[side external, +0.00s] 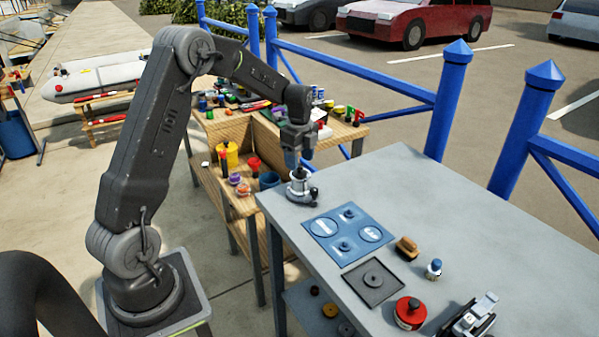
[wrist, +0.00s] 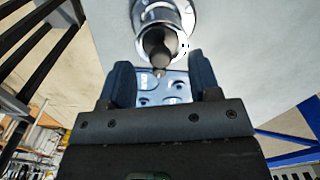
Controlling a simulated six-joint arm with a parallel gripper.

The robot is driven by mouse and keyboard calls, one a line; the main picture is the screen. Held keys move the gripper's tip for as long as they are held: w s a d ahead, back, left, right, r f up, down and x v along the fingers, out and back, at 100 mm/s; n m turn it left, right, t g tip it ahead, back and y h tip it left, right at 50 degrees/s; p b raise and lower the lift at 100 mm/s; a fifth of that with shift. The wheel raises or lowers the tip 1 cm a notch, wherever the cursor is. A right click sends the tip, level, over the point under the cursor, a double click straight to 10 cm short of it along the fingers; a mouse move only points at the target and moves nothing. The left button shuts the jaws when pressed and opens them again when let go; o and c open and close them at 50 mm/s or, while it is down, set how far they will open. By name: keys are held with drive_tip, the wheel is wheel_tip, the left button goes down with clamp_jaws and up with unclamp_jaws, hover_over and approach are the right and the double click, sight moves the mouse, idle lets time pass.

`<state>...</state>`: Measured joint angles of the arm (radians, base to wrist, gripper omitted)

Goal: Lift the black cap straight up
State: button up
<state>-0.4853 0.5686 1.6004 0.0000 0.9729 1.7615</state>
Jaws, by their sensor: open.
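A silver winch-like fitting (side external: 302,192) stands near the left corner of the grey table, with a small dark top that I take to be the black cap (side external: 298,174). In the wrist view the black cap (wrist: 158,46) is a dark rounded knob in front of the silver fitting (wrist: 163,14). My gripper (side external: 299,161) points down just above the cap in the side view. In the wrist view my gripper (wrist: 162,76) has its two blue-grey fingers spread, with nothing held between them. I cannot tell the exact gap to the cap.
On the grey table (side external: 480,220) lie a blue mat (side external: 347,259) with small parts, a black square tray (side external: 356,291), a brown brush (side external: 407,247), a blue-topped bottle (side external: 434,269), a red round can (side external: 410,313) and a metal device (side external: 472,316). A cluttered wooden bench (side external: 262,140) adjoins behind.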

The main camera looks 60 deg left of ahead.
drive_tip(key=shift+f, duration=1.5)
drive_tip(key=shift+c, duration=0.3)
drive_tip(key=c, duration=1)
wheel_tip(320, 180, up, 4)
drive_tip(key=shift+f, duration=0.1)
drive_tip(key=s+a+r, duration=0.7)
drive_tip(key=s, duration=0.2)
drive_tip(key=shift+s+r, duration=0.15)
drive_tip(key=shift+r, duration=0.15)
